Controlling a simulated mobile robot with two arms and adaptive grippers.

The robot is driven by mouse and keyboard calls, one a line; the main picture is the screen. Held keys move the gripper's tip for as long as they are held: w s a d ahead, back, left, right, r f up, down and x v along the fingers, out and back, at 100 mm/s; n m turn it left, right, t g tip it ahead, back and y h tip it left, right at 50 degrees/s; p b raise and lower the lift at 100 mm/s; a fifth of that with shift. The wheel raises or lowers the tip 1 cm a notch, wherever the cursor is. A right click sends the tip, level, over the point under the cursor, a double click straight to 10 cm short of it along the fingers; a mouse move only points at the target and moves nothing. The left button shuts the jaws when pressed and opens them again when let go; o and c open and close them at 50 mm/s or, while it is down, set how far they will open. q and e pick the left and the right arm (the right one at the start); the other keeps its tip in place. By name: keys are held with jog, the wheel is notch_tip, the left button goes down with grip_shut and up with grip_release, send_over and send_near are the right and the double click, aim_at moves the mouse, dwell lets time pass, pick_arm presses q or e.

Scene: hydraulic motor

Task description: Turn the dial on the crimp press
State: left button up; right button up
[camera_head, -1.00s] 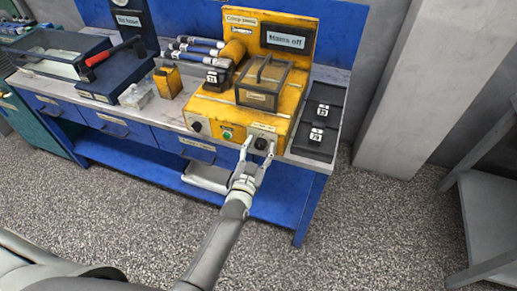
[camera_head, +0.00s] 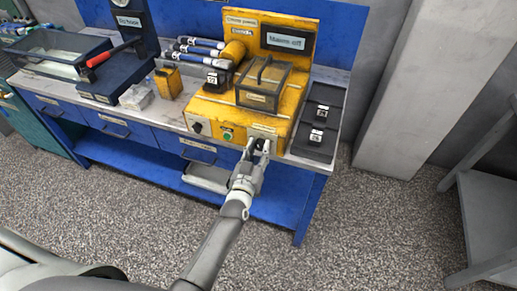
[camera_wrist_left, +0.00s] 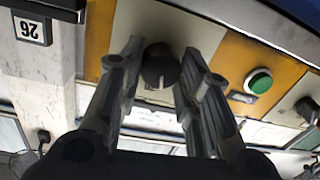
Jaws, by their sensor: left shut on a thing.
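The yellow crimp press (camera_head: 285,110) stands on the bench, with a sign reading "Mains off" (camera_head: 286,40) on its back panel. The dark round dial (camera_wrist_left: 160,66) is on a pale plate at the right of its front panel. My left gripper (camera_head: 259,146) reaches the dial from the front. In the left wrist view its two fingers stand on either side of the dial, shut on it. In the head view the fingers partly hide the dial. My right gripper is not in view.
A green button (camera_head: 228,136) and a second black knob (camera_head: 197,128) sit left of the dial. A dark tray with numbered tags (camera_head: 319,125) lies right of the press. A red-handled tool (camera_head: 110,52) and blue-and-white tubes (camera_head: 200,43) are to the left.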

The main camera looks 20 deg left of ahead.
pick_arm(q)
jog(key=n, duration=0.4)
jog(key=shift+a+n, duration=0.1)
jog(key=shift+n, duration=1.9)
jog(key=o, duration=1)
jog(key=shift+s, duration=0.1)
jog(key=s, duration=1.1)
jog(key=shift+s+r, duration=0.3)
jog(key=shift+s, duration=0.1)
